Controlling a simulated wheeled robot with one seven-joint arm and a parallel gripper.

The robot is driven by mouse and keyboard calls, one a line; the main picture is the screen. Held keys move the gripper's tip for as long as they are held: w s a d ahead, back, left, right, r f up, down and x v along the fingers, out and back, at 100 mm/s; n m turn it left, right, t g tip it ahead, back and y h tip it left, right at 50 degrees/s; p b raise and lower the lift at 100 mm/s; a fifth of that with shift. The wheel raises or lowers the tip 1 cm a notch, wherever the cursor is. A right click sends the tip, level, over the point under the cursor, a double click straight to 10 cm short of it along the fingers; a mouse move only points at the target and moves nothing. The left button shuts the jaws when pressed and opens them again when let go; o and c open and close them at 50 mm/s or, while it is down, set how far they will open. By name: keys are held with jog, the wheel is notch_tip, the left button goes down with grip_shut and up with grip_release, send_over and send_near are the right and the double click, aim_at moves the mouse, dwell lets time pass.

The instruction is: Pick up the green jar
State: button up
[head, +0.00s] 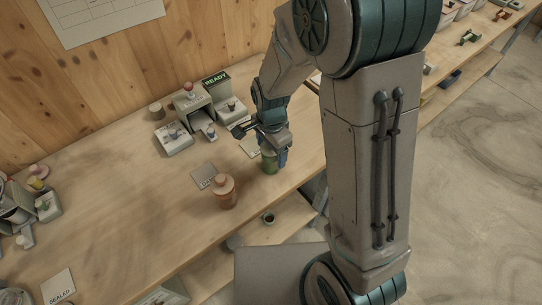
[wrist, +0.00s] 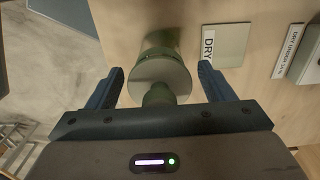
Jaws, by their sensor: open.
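The green jar (head: 269,160) stands upright on the wooden bench near its front edge. In the wrist view its lid and knob (wrist: 160,75) show between my fingers, with the green body behind. My gripper (head: 268,150) is at the top of the jar, its fingers apart. In the wrist view my gripper (wrist: 160,85) is open, with one finger on each side of the lid. A gap shows between the lid and each finger. The head view does not show whether the far finger touches the jar.
An orange-brown jar (head: 225,191) stands to the left of the green jar. A card marked DRY (wrist: 226,45) lies beside the green jar. The machine with the READY sign (head: 215,80) stands at the back. The bench's left middle is clear.

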jog(key=shift+f, duration=0.3)
jog(key=shift+c, duration=0.3)
jog(key=c, duration=1)
jog(key=shift+r, duration=0.1)
